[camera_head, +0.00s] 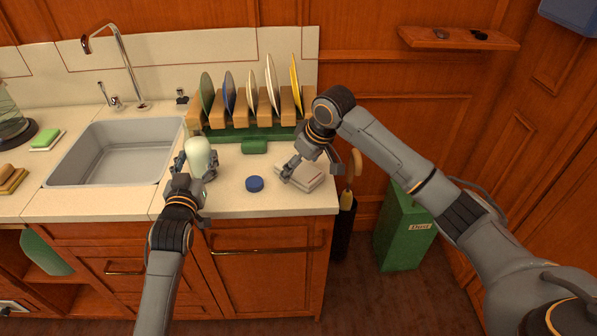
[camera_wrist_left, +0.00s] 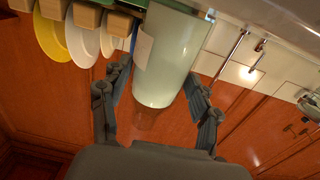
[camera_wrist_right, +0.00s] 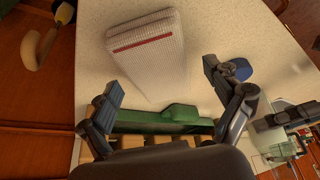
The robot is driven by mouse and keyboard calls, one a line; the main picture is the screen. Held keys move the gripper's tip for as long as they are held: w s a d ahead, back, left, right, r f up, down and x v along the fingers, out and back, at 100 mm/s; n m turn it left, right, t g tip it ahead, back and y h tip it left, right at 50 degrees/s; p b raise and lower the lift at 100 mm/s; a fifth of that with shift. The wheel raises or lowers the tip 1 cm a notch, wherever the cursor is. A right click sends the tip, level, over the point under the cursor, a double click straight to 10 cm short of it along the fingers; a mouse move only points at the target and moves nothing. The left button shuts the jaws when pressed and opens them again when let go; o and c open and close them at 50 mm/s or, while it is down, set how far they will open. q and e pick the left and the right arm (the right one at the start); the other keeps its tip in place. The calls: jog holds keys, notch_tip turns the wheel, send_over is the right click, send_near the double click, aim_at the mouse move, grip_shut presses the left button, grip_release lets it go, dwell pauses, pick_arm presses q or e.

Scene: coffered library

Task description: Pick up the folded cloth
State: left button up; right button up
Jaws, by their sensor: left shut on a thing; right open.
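The folded cloth (camera_head: 304,177) is pale with a red stripe and lies flat near the right end of the counter. It also shows in the right wrist view (camera_wrist_right: 146,50), beyond the fingertips. My right gripper (camera_head: 290,168) is open and empty, close to the cloth's left and back side; in the right wrist view its fingers (camera_wrist_right: 162,78) are spread, with the cloth not between them. My left gripper (camera_head: 196,168) is shut on a pale green cylindrical container (camera_head: 198,152), which fills the space between its fingers in the left wrist view (camera_wrist_left: 168,60).
A blue round lid (camera_head: 254,184) lies on the counter left of the cloth. A green block (camera_head: 254,146) and a wooden dish rack (camera_head: 240,116) with several plates stand behind. The sink (camera_head: 118,150) is at left. A green bin (camera_head: 402,232) stands beyond the counter's right edge.

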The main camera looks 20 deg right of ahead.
aim_at(301, 169)
jog(key=c, duration=1.2)
jog(key=shift+c, duration=0.2)
jog(key=shift+r, duration=0.15)
notch_tip(301, 169, up, 10)
dwell(0.3)
